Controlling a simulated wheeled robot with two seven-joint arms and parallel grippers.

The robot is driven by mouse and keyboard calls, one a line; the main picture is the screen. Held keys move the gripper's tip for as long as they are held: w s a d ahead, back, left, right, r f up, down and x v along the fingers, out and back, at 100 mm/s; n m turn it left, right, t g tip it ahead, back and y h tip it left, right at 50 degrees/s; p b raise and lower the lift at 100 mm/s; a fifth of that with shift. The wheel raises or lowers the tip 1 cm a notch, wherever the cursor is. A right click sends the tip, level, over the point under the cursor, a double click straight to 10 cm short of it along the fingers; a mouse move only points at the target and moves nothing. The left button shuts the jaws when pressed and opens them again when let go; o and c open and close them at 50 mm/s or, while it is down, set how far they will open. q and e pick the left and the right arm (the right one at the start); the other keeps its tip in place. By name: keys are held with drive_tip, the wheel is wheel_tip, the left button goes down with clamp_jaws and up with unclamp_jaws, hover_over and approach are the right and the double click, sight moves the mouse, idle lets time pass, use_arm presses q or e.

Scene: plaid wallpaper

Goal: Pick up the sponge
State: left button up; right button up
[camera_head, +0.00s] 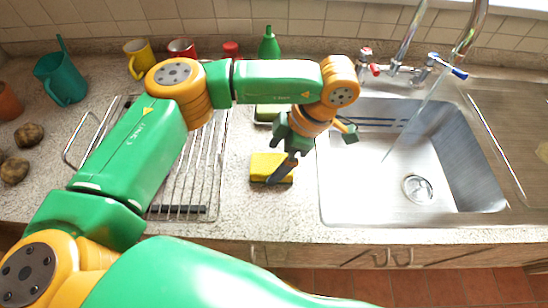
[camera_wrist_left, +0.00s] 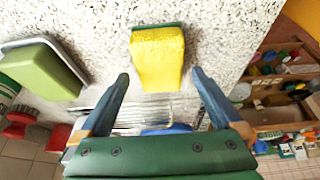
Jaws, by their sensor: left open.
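A yellow sponge (camera_head: 262,166) with a dark green edge lies on the speckled counter, between the drying rack and the sink. In the left wrist view the sponge (camera_wrist_left: 158,60) is just beyond the fingertips, near the middle of the gap. My left gripper (camera_head: 283,172) is above the counter at the sponge, pointing down, and partly covers its right side in the head view. Its two blue-grey fingers (camera_wrist_left: 160,76) are spread apart with nothing held between them. I cannot tell how high the fingertips are above the counter. My right gripper is not in view.
A metal sink (camera_head: 350,195) with a running tap lies to the right. A wire rack (camera_head: 185,190) is on the left. A green item in a pale tray (camera_wrist_left: 45,68) sits near the sponge. A green bottle (camera_head: 269,46) and mugs (camera_head: 138,57) stand behind.

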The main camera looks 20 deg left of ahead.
sight(271, 164)
use_arm(q)
drive_tip(key=x, duration=0.2)
drive_tip(key=shift+s+a+f+p, duration=0.2)
drive_tip(key=shift+s+f+p, duration=0.05)
drive_tip(key=shift+p, duration=0.05)
drive_tip(key=shift+w+a+f, duration=0.1)
drive_tip(key=shift+f, duration=0.2)
drive_tip(key=shift+w, duration=0.15)
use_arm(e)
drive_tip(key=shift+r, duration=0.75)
use_arm(q)
drive_tip(key=shift+f, duration=0.1)
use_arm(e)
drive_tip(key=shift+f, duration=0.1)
use_arm(q)
drive_tip(key=shift+f+b, duration=0.2)
drive_tip(key=shift+b, duration=0.35)
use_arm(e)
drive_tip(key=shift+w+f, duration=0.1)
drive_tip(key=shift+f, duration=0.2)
